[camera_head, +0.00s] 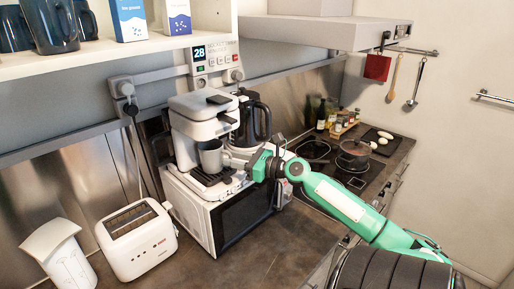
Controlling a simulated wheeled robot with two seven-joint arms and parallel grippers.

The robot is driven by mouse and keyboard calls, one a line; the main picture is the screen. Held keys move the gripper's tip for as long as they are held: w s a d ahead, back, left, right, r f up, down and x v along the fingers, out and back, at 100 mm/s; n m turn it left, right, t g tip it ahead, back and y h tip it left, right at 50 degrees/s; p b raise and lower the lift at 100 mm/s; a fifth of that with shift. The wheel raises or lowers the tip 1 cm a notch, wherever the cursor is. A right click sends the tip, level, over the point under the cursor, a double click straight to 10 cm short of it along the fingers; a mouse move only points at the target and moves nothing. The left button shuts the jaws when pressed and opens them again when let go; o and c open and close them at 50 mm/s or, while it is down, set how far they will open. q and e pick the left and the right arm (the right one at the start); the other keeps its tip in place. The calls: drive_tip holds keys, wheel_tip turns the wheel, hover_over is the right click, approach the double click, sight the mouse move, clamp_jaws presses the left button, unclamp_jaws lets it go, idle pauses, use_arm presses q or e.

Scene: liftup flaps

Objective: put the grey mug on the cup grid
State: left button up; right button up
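The grey mug (211,158) is at the front of the white coffee machine (192,115), under its spout. It looks upright, over or on the dark cup grid (208,178) at the machine's base. I cannot tell whether its bottom touches the grid. My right gripper (262,165) is just to the right of the mug, with a visible gap between its green body and the mug. Its fingertips are too small and partly hidden to tell whether they are open or shut. My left gripper is not in view.
The coffee machine stands on a microwave (240,218). A dark kettle or jug (252,118) is behind my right gripper. A white toaster (137,240) stands at lower left. A pot (355,153) sits on the hob at right. A shelf (120,58) overhangs the upper left.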

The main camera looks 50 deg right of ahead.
drive_tip(key=b+v, duration=0.3)
drive_tip(key=v, duration=0.7)
drive_tip(key=shift+s, duration=0.35)
drive_tip(key=shift+d, duration=0.1)
